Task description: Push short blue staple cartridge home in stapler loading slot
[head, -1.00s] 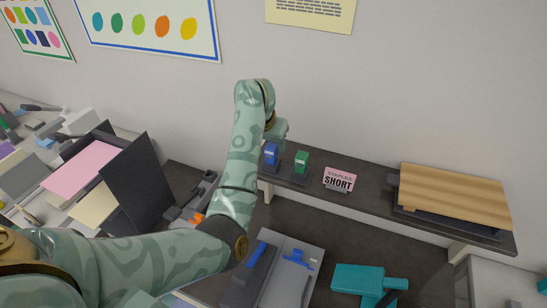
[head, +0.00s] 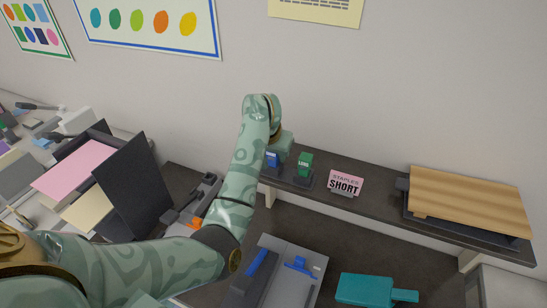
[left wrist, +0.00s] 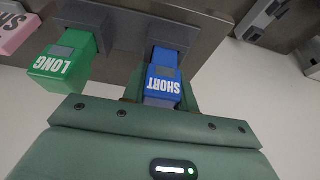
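The blue cartridge box marked SHORT (left wrist: 162,78) stands in a dark holder on the raised shelf. In the head view only part of this blue box (head: 272,158) shows beside my left arm. My left gripper (left wrist: 160,92) has its fingers on either side of the box in the left wrist view. I cannot tell whether they touch it. In the head view the left gripper (head: 281,146) is partly hidden by its own wrist. A grey device with an orange part (head: 195,223) lies below the shelf, partly behind my arm; no loading slot shows clearly. My right gripper is out of view.
A green box marked LONG (head: 305,163) stands close beside the blue one. A pink STAPLES SHORT sign (head: 345,181) and a wooden-topped board (head: 465,203) are further right on the shelf. A grey tray with blue parts (head: 290,284) and a teal tool (head: 365,290) lie below.

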